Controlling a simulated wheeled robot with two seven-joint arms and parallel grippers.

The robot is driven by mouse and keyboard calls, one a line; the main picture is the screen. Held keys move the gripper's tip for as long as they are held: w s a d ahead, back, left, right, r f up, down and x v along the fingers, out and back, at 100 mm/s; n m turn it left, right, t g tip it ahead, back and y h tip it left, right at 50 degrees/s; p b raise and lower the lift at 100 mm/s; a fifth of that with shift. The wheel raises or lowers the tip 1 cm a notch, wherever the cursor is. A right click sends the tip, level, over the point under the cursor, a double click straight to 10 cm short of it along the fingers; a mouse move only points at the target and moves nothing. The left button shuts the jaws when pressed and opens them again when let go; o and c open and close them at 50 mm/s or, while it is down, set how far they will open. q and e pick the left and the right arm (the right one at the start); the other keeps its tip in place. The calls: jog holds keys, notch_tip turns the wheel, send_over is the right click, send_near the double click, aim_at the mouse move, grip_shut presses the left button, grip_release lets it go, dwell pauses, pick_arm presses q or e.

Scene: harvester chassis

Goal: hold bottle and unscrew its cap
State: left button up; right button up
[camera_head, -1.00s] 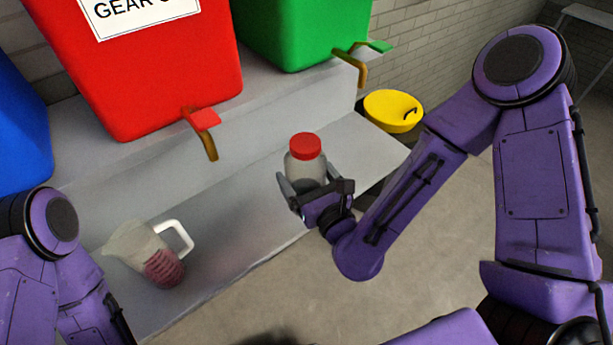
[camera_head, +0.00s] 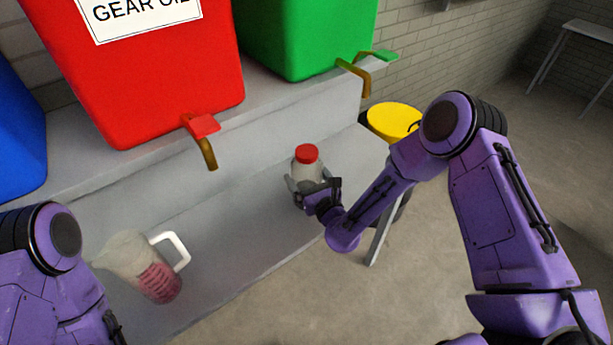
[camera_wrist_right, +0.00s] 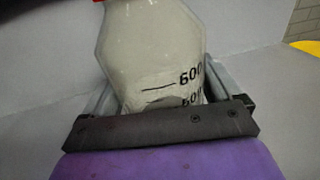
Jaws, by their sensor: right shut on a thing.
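The bottle (camera_head: 306,171) is pale and translucent with a red cap (camera_head: 307,153) on top. It is upright at the middle of the grey ledge in the head view. My right gripper (camera_head: 307,190) is shut around its body. In the right wrist view the bottle (camera_wrist_right: 150,50) fills the middle, with dark volume marks, between the fingers of my right gripper (camera_wrist_right: 150,95). Only the lower edge of the cap (camera_wrist_right: 98,1) shows there. I cannot tell whether the bottle touches the ledge. My left arm is at the lower left of the head view; its gripper is out of sight.
Red (camera_head: 150,75), green (camera_head: 305,35) and blue (camera_head: 15,130) containers stand behind, the first two with taps. A yellow-topped bin (camera_head: 392,120) is at the right.

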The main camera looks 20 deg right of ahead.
jog(key=shift+f, duration=0.4)
jog(key=o, duration=1.7)
jog(key=shift+o, duration=0.3)
jog(key=shift+r, duration=0.1)
jog(key=shift+s, duration=0.25)
jog(key=s+d+b, duration=0.1)
jog(key=s+b, duration=0.3)
jog(key=s, duration=0.7)
jog(key=shift+s+d+b, duration=0.2)
jog(key=shift+d+b, duration=0.1)
jog(key=shift+d, duration=0.1)
